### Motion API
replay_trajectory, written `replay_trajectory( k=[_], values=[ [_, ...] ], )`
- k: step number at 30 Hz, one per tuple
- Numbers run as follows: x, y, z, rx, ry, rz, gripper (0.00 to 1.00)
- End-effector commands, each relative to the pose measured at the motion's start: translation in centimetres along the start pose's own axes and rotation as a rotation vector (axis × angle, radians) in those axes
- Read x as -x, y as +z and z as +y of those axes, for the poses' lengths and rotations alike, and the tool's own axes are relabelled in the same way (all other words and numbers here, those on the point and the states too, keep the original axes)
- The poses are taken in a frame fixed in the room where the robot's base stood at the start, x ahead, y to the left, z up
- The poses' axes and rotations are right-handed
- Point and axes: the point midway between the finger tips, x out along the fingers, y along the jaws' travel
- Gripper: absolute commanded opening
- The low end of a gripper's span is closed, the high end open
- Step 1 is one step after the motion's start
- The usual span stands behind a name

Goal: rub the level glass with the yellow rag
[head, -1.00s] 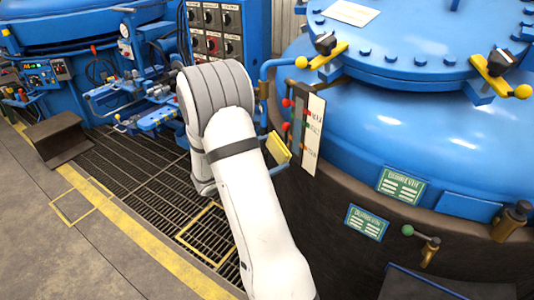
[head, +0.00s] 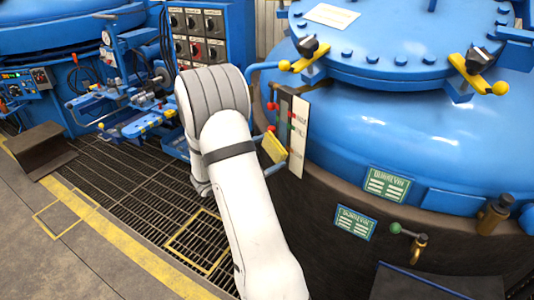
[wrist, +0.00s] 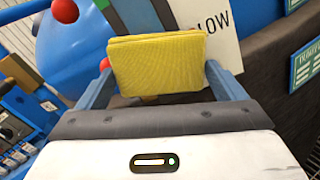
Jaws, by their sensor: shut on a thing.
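The yellow rag (head: 273,149) is a folded pad held between the two blue fingers of my gripper (wrist: 160,75); in the wrist view the rag (wrist: 158,62) spans the gap between them. The level glass (head: 284,108) is a narrow upright strip on the side of the blue furnace, with red knobs and a white marked plate (head: 299,137) beside it. The rag is at the lower left of the glass. In the wrist view the rag hides the lower part of the gauge, so I cannot tell whether they touch.
A blue pipe (head: 252,72) curves out near the gauge. A green-knobbed valve (head: 408,236) and two green signs are on the furnace side to the right. A control panel (head: 198,32) stands behind my arm. Floor grating (head: 130,190) lies to the left.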

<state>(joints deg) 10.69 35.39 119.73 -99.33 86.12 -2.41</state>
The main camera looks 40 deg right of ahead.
Motion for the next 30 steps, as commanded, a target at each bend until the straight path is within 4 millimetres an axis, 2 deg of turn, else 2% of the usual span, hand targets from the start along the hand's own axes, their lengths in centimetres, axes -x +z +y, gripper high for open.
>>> replay_trajectory(
  k=[30],
  values=[
    [-1.8, 0.0, 0.0, -0.001, -0.001, -0.001, 0.64]
  ],
)
